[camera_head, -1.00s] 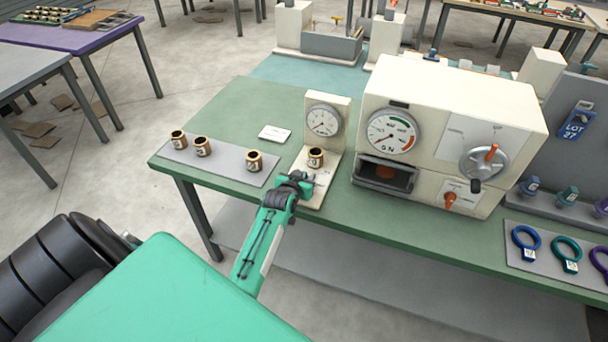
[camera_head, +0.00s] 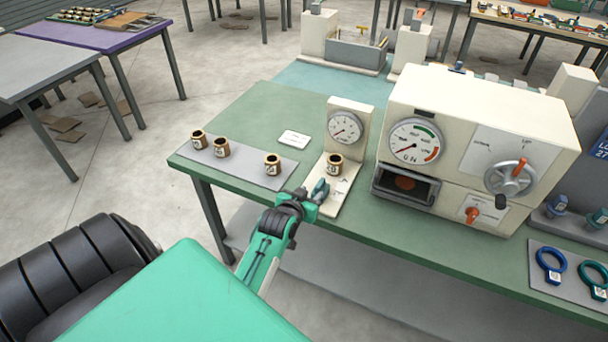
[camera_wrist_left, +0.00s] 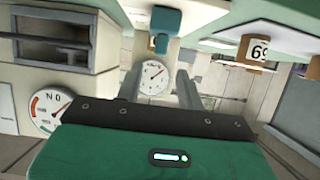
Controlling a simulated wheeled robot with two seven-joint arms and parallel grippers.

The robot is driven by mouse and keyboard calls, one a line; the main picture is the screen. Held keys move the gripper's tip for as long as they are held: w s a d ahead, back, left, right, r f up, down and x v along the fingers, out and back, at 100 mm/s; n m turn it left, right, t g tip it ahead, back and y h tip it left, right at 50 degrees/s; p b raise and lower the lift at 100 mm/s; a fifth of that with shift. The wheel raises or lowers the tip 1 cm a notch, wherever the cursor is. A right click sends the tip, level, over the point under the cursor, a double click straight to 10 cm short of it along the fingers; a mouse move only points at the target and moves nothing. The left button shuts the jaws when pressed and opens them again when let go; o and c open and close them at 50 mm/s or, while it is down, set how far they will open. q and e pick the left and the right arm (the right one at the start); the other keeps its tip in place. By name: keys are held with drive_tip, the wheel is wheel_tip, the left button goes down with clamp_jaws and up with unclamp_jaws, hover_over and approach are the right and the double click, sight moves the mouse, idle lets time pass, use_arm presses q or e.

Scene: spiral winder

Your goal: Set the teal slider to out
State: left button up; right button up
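The teal slider (camera_head: 321,187) is a small teal knob low on the front left of the cream gauge stand (camera_head: 345,200). It also shows in the left wrist view (camera_wrist_left: 165,22), at the top, just beyond the fingertips. My left gripper (camera_head: 311,198) is at the front table edge, close to the slider's near left side. In the left wrist view its two grey fingers (camera_wrist_left: 159,75) are spread with nothing between them. The slider's track and its markings are too small to read. My right gripper is out of view.
A numbered cup (camera_head: 334,165) stands on the gauge stand. Several similar cups stand on a grey mat (camera_head: 245,168) to the left. A large cream machine (camera_head: 470,115) with a dial and crank is to the right. A white card (camera_head: 295,139) lies behind the mat.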

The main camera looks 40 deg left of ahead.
use_arm(q)
drive_tip(key=shift+b+v, duration=0.3)
drive_tip(key=shift+v, duration=1.6)
drive_tip(key=s+d+f+m+g+h, duration=0.1)
drive_tip(key=s+d+f+g, duration=0.15)
drive_tip(key=f, duration=0.85)
drive_tip(key=s+d+f+m+g+h, duration=0.1)
drive_tip(key=s+d+f, duration=0.3)
drive_tip(key=f, duration=0.8)
drive_tip(key=s+d+f+g+h, duration=0.1)
drive_tip(key=s+d+f+g, duration=0.2)
drive_tip(key=f, duration=0.8)
drive_tip(key=s+d+f+m+g, duration=0.2)
drive_tip(key=s+d+f, duration=0.1)
drive_tip(key=s+f, duration=1.1)
drive_tip(key=s+f+g, duration=0.1)
drive_tip(key=s+f, duration=0.2)
drive_tip(key=s, duration=0.7)
drive_tip(key=s+f+m+g, duration=0.1)
drive_tip(key=s+f, duration=0.3)
drive_tip(key=s, duration=0.6)
drive_tip(key=shift+s+a+g, duration=0.2)
drive_tip(key=shift+s+g, duration=0.15)
drive_tip(key=shift+g, duration=0.4)
drive_tip(key=shift+w, duration=0.1)
